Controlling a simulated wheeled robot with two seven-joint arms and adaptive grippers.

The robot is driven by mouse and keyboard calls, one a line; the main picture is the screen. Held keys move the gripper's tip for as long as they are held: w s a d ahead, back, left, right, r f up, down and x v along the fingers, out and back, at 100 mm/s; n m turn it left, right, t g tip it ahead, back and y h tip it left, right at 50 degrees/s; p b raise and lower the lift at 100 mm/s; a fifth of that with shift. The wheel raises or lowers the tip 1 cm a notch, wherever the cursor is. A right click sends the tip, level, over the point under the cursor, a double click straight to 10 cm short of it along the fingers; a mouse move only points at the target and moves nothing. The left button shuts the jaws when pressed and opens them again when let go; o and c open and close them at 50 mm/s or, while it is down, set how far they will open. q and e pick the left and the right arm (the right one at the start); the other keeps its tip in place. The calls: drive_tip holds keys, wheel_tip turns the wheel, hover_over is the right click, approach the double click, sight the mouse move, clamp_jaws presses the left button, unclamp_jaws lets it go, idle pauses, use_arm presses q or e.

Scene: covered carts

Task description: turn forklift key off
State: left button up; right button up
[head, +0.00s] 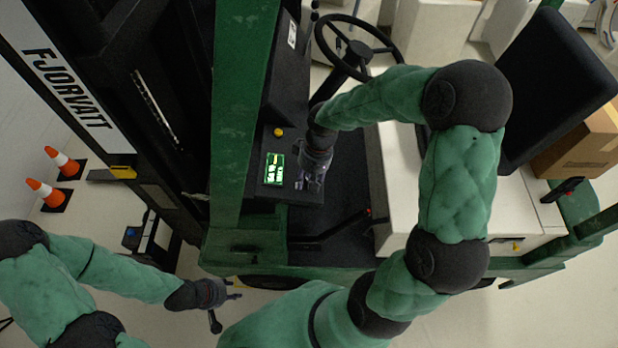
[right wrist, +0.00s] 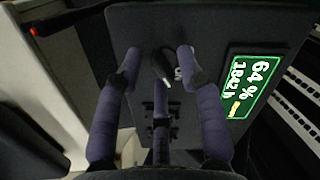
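The forklift's dark dash panel (head: 270,185) carries a lit green display (head: 275,168). In the right wrist view the display (right wrist: 248,86) reads 64 % and 1842 h. A small dark key (right wrist: 162,66) with a pale bit of metal beside it is on the panel. In the head view my right gripper (head: 312,182) is at the panel, right of the display, and hides the key. My left gripper (head: 226,308) is open and empty, low by the forklift's side.
A yellow button (head: 278,132) sits above the display. The steering wheel (head: 357,48) is behind my right arm, and the black seat (head: 556,85) is at right. A green mast post (head: 240,110) stands left of the panel. Two traffic cones (head: 47,191) stand at far left.

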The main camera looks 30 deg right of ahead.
clamp_jaws()
drive_tip(key=shift+n, duration=0.3)
drive_tip(key=shift+n+b, duration=0.4)
drive_tip(key=shift+n, duration=0.5)
drive_tip(key=n, duration=0.3)
drive_tip(key=shift+n+h+b, duration=0.3)
drive_tip(key=shift+b, duration=0.1)
drive_tip(key=n, duration=0.5)
drive_tip(key=shift+w+a+n+t+b, duration=0.1)
drive_tip(key=shift+a+n+t+b, duration=0.05)
drive_tip(key=shift+n+t+b, duration=0.15)
